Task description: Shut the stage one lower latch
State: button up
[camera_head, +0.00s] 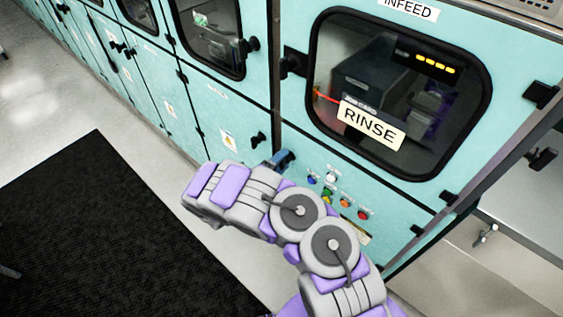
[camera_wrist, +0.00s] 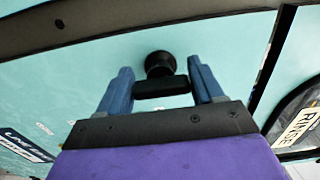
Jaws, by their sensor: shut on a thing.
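The black latch (camera_wrist: 160,64) is a round knob with a short crossbar, mounted on the teal cabinet panel. It shows in the wrist view between the two blue fingers of my gripper (camera_wrist: 162,90). The fingers are closed on its crossbar, which lies across the gap between them. In the head view my gripper (camera_head: 284,160) is at the lower panel, just below and left of the RINSE window, and the latch it holds is hidden there. Whether the latch is fully turned shut cannot be told.
The RINSE window (camera_head: 395,90) is above right. Colored buttons (camera_head: 345,203) sit right of my gripper. A dark mat (camera_head: 110,230) lies on the open floor.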

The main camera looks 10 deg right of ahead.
jog(key=shift+a, duration=0.1)
jog(key=o, duration=1)
jog(key=shift+w+f, duration=0.15)
jog(key=shift+c, duration=0.2)
jog(key=p+v, duration=0.2)
jog(key=v, duration=1.5)
jog(key=shift+a, duration=0.25)
